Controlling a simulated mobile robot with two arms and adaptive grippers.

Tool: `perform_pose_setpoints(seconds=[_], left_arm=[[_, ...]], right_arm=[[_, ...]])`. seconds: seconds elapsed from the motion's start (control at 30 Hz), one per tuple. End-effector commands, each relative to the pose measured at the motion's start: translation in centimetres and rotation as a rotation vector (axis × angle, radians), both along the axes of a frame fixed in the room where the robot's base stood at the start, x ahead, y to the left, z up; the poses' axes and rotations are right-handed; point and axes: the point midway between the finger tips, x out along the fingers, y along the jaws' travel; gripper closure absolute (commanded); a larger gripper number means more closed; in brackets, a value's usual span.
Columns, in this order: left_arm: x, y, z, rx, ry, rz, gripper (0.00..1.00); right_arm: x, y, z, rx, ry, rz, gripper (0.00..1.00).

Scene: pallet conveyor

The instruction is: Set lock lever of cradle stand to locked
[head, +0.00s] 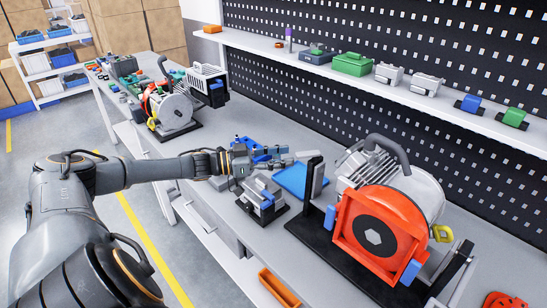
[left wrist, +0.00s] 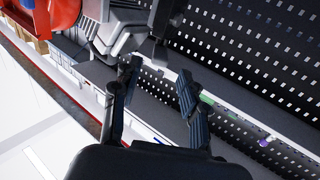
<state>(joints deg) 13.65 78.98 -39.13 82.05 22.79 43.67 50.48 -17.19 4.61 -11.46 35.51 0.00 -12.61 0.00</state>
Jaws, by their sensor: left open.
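The cradle stand (head: 318,251) is a black base with upright posts at the front right of the bench in the head view. It bears a machine with an orange-red square front (head: 381,234). Blue blocks (head: 330,217) show at its side and front; I cannot tell which part is the lock lever or how it is set. My left gripper (head: 298,157) is open, just left of and behind the stand's near-left post (head: 315,180). In the left wrist view its fingers (left wrist: 157,80) are spread, with a dark post (left wrist: 160,48) just beyond the tips. My right gripper is not seen.
A grey clamp-like block (head: 262,198) sits under my left forearm's end. A blue tray (head: 291,179) lies behind it. Another machine (head: 172,108) stands farther left on the bench. A shelf (head: 385,92) with parts runs along the black pegboard (head: 400,40).

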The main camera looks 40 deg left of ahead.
Motion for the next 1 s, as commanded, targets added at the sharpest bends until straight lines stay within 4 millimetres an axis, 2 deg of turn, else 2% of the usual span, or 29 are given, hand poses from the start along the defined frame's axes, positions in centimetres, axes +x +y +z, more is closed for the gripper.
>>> perform_pose_setpoints(seconds=[0.1,0.23,0.83,0.93,1.0], left_arm=[[-1.2,0.8,-0.2,0.001,0.004,0.0,0.57],[-1.7,1.2,-0.1,0.001,0.002,0.0,0.57],[-1.9,1.3,0.0,0.0,0.0,0.0,0.57],[-1.8,0.6,-0.9,-0.001,0.011,0.003,0.57],[-1.6,-0.9,-2.6,0.0,0.035,0.013,0.57]], right_arm=[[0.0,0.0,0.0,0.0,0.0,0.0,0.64],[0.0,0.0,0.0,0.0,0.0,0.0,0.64],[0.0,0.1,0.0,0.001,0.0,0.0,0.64],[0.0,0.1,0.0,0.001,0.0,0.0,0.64],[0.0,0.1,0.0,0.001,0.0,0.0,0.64]])
